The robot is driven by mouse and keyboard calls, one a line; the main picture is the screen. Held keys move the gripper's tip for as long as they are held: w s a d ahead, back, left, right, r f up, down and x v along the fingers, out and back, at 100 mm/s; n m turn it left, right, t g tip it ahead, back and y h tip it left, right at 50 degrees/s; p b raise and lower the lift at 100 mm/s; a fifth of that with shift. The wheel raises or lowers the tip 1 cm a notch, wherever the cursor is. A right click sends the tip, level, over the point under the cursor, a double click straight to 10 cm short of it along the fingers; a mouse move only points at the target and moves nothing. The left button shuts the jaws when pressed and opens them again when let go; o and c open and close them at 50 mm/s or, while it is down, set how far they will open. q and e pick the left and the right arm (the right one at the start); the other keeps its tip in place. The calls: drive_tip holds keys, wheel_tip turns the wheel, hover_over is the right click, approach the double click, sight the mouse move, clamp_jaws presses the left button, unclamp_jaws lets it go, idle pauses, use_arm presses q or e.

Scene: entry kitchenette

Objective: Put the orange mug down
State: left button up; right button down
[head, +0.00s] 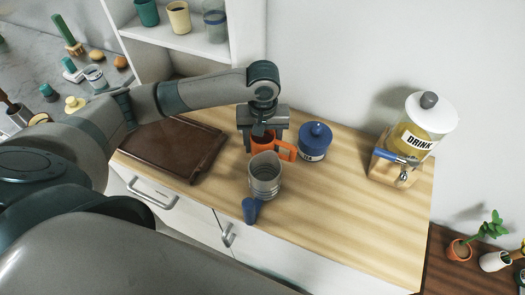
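The orange mug (262,149) is upright over the wooden counter, its handle pointing right. My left gripper (264,138) comes down on it from above, with one finger against each side of the mug. The gripper hides much of the mug's rim. A grey ribbed metal cup stands in front and hides the mug's lower part, so I cannot tell whether its base touches the counter. My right gripper is not in view.
The metal cup (265,180), with a blue handle, is close in front. A blue-lidded jar (314,141) stands just right of the mug. A brown tray (165,150) lies left; a drink dispenser (418,130) stands right. The counter (345,215) is clear at front right.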

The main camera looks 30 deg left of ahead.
use_arm(q)
drive_tip(key=shift+f, duration=0.75)
drive_tip(key=shift+f+p, duration=0.55)
drive_tip(key=shift+f, duration=1.4)
drive_tip(key=shift+f, duration=0.1)
drive_tip(key=o, duration=1.3)
drive_tip(key=shift+c, duration=0.2)
